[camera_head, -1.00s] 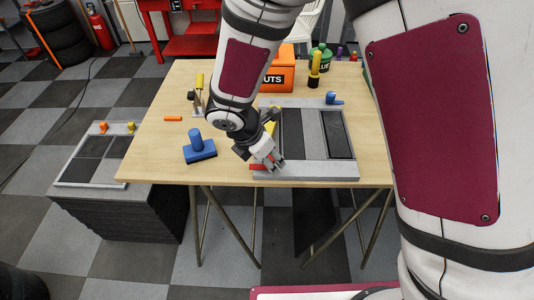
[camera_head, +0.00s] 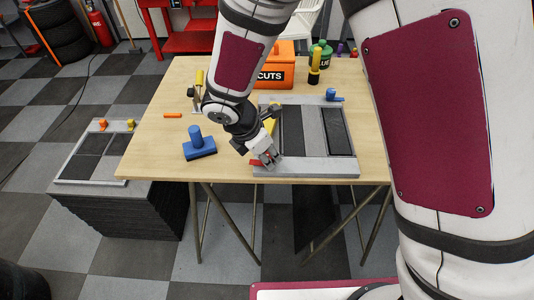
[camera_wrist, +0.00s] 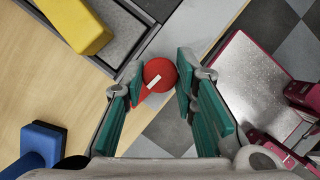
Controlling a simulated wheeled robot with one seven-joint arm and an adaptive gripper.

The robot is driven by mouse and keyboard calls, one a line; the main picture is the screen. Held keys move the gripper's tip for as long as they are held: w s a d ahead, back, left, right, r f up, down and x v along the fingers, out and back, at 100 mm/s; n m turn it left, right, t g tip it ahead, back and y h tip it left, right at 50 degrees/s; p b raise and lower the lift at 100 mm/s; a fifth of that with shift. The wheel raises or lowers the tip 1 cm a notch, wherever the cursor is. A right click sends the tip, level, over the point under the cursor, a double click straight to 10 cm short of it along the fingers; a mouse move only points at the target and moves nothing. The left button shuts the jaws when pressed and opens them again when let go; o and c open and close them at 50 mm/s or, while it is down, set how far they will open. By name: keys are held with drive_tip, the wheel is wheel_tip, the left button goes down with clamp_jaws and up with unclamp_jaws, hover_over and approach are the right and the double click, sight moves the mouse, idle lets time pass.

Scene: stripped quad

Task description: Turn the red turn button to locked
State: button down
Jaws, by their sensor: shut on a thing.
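The red turn button (camera_wrist: 159,72) has a round head with a white mark. It sits at the near left corner of the grey frame (camera_wrist: 195,22). My gripper (camera_wrist: 161,71) has its green-padded fingers on either side of the round head, shut on it. In the head view my gripper (camera_head: 268,160) is at the frame's near left corner, and a red part of the button (camera_head: 255,162) shows just left of the fingers. The rest of the button is hidden there. I cannot tell from the mark whether it stands at locked.
A blue handled block (camera_head: 200,149) stands left on the wooden table (camera_head: 155,140). A blue piece (camera_head: 332,95) sits at the frame's far edge. An orange box (camera_head: 275,72) stands behind.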

drive_tip(key=m, duration=0.2)
drive_tip(key=m+g, duration=0.1)
drive_tip(key=m, duration=0.1)
drive_tip(key=shift+w+a+g, duration=0.1)
drive_tip(key=shift+w+g, duration=0.1)
drive_tip(key=shift+g, duration=0.1)
drive_tip(key=m+g, duration=0.1)
drive_tip(key=m, duration=0.1)
drive_tip(key=m+b, duration=0.1)
drive_tip(key=m, duration=0.1)
drive_tip(key=shift+w+m+g+h, duration=0.1)
drive_tip(key=shift+m+g+h, duration=0.2)
drive_tip(key=shift+m+g, duration=0.1)
drive_tip(key=m, duration=0.2)
drive_tip(key=m+g, duration=0.1)
drive_tip(key=m, duration=0.1)
drive_tip(key=shift+w+g+b, duration=0.1)
drive_tip(key=shift+g+b, duration=0.2)
drive_tip(key=shift+b, duration=0.1)
drive_tip(key=shift+m+g+y, duration=0.5)
drive_tip(key=shift+m+y, duration=0.2)
drive_tip(key=shift+m, duration=1.1)
drive_tip(key=c, duration=1.3)
unclamp_jaws()
